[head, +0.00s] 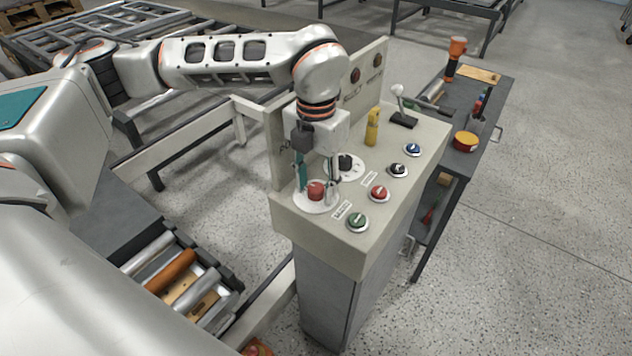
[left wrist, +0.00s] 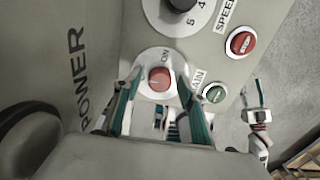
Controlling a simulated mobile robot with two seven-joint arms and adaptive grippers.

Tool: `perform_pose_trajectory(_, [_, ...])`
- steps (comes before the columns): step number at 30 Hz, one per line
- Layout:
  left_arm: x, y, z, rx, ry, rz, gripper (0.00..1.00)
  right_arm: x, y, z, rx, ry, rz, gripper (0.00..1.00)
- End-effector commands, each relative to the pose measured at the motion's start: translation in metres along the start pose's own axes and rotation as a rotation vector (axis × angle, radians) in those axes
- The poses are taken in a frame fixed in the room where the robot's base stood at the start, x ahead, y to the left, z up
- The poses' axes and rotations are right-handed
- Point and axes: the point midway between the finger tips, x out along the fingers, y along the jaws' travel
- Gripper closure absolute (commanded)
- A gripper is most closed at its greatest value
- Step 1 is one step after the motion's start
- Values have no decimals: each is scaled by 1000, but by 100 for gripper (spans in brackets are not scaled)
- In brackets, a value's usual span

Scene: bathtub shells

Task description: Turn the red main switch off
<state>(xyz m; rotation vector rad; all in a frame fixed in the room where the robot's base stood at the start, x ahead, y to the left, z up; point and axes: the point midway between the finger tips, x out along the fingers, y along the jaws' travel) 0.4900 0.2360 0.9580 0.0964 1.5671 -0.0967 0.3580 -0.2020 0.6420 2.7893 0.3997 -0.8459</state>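The red main switch (head: 316,190) is a round knob on a white dial plate at the near left corner of the control panel (head: 290,215). In the left wrist view the red knob (left wrist: 159,78) sits below the word ON on its plate. Which way the knob points is not clear. My left gripper (head: 316,180) reaches down over it from above. Its fingers (left wrist: 160,90) are apart, one on each side of the knob, with visible gaps. What looks like my right gripper (left wrist: 256,108) shows small at the right of the left wrist view.
A black knob (head: 345,163) on a second dial stands close behind the gripper. Green (head: 357,221), red (head: 379,193), black and blue buttons lie to the right. A yellow part (head: 372,127) and a lever (head: 400,105) stand farther back. The panel's upright back plate is close to the arm.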

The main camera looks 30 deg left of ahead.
Motion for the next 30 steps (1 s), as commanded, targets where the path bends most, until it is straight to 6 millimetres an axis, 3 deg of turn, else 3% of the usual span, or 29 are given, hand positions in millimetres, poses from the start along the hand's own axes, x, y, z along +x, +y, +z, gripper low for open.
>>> perform_pose_trajectory(8, [-8, 0, 0, 1, -1, 0, 59, 0, 1, 3, -3, -5, 0, 60])
perform_pose_trajectory(21, [-90, 0, 1, 0, -4, 0, 59, 0, 0, 1, -1, -2, 0, 60])
perform_pose_trajectory(30, [-119, 0, 0, 0, 1, 0, 59, 0, 0, 1, -1, -2, 0, 60])
